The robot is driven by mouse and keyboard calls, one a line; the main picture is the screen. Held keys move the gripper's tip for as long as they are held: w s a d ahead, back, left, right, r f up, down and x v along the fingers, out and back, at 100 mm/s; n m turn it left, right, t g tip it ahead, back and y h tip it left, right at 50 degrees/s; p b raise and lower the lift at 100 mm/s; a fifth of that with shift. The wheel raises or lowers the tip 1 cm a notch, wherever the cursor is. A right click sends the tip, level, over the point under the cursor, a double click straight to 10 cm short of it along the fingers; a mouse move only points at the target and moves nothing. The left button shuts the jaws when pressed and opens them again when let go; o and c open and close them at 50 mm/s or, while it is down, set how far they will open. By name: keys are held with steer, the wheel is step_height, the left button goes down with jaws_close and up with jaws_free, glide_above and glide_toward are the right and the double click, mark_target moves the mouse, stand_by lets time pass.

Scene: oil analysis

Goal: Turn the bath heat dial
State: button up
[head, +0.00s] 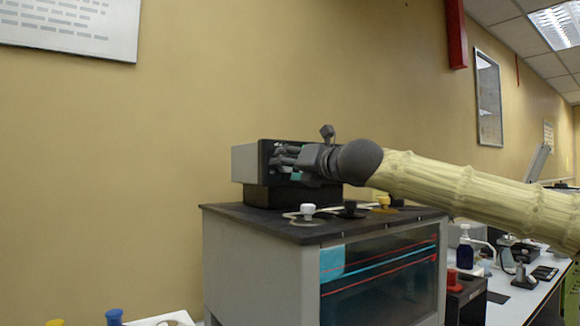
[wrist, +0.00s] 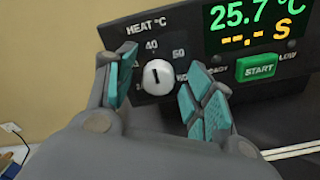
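The heat dial (wrist: 158,77) is a small white round knob with a dark, nearly upright mark, on a black panel labelled HEAT °C. The numbers 40 and 60 show above it. My gripper (wrist: 162,85) is open in the wrist view, with one teal-padded finger left of the dial and the other right of it. A gap shows between each finger and the dial. In the head view my gripper (head: 287,160) is at the front of the grey control box (head: 245,164) and hides the dial there.
The panel has a display (wrist: 255,25) reading 25.7 °C and a green START button (wrist: 257,68) right of my fingers. Below the box is a dark bath top (head: 240,213) with white, black and yellow knobs. A cluttered bench (head: 515,300) stands at the right.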

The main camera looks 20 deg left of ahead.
steer(key=shift+a+f, duration=0.1)
steer(key=shift+a, duration=0.05)
steer(key=v, duration=1.2)
stand_by(0.4)
